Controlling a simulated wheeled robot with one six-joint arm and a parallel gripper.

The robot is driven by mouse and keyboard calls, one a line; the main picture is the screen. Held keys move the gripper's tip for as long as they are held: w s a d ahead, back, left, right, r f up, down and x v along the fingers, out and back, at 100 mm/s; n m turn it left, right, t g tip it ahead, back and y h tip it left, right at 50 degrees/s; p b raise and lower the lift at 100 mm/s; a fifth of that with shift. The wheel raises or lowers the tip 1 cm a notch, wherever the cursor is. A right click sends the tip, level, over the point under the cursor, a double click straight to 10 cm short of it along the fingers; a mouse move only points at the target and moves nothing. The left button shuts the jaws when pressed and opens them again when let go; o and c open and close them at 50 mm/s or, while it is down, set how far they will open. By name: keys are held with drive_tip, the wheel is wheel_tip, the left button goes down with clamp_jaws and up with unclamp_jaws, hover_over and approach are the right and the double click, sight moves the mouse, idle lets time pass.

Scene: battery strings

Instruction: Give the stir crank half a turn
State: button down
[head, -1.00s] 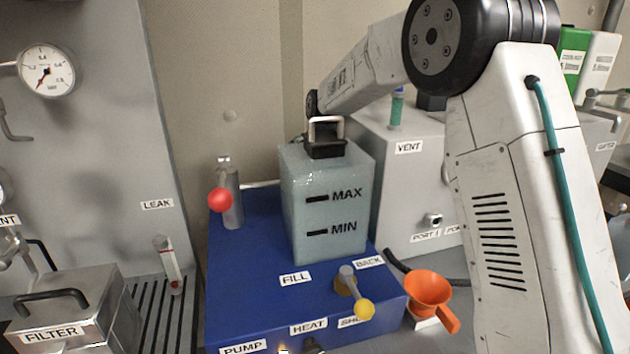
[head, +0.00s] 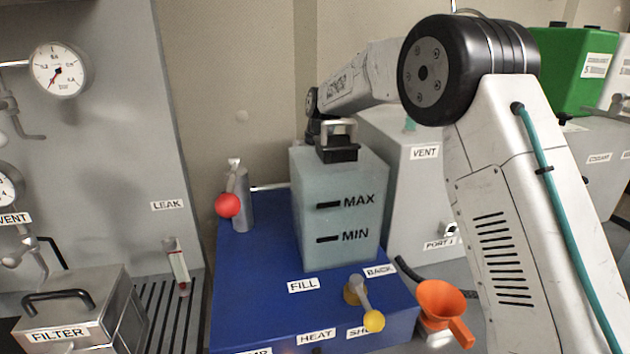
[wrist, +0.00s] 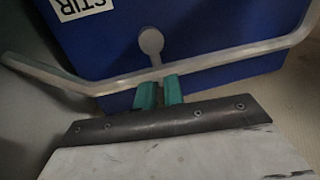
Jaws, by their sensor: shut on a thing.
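The stir crank (wrist: 215,59) is a pale grey bent bar in the wrist view, running across the picture in front of a blue housing face. A round grey hub (wrist: 151,40) with a short stem meets the bar near its middle. My gripper (wrist: 160,88) has two teal fingertips shut on the bar just below that stem. A white STIR label (wrist: 83,8) is on the blue face at the upper left. In the head view the crank and my gripper's fingers are hidden behind the tank (head: 338,215).
The blue unit (head: 255,275) bears the tank marked MAX and MIN, a red-ball lever (head: 228,205) and a yellow-ball lever (head: 373,320). An orange funnel (head: 440,300) stands at its right. The grey VENT box (head: 410,185) stands behind, close to my arm.

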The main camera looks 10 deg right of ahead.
drive_tip(key=n, duration=0.1)
drive_tip(key=a+n, duration=0.1)
drive_tip(key=n, duration=0.2)
drive_tip(key=shift+s+a+n+g, duration=0.2)
drive_tip(key=shift+a+n+g, duration=0.1)
drive_tip(key=shift+a+g, duration=0.1)
drive_tip(key=n, duration=0.2)
drive_tip(key=s+a+n+h, duration=0.1)
drive_tip(key=n, duration=0.2)
drive_tip(key=shift+s+a+r+g, duration=0.1)
drive_tip(key=shift+s+a+g, duration=0.1)
drive_tip(key=shift+g, duration=0.1)
drive_tip(key=n, duration=0.2)
drive_tip(key=s+n, duration=0.1)
drive_tip(key=n, duration=0.1)
drive_tip(key=shift+a+h, duration=0.3)
drive_tip(key=shift+h, duration=0.1)
drive_tip(key=shift+s+n+h, duration=0.15)
drive_tip(key=shift+s+n, duration=0.2)
drive_tip(key=shift+n, duration=0.55)
drive_tip(key=shift+s+n+h, duration=0.15)
drive_tip(key=shift+s+n, duration=0.15)
drive_tip(key=shift+n, duration=0.6)
drive_tip(key=c, duration=1.5)
unclamp_jaws()
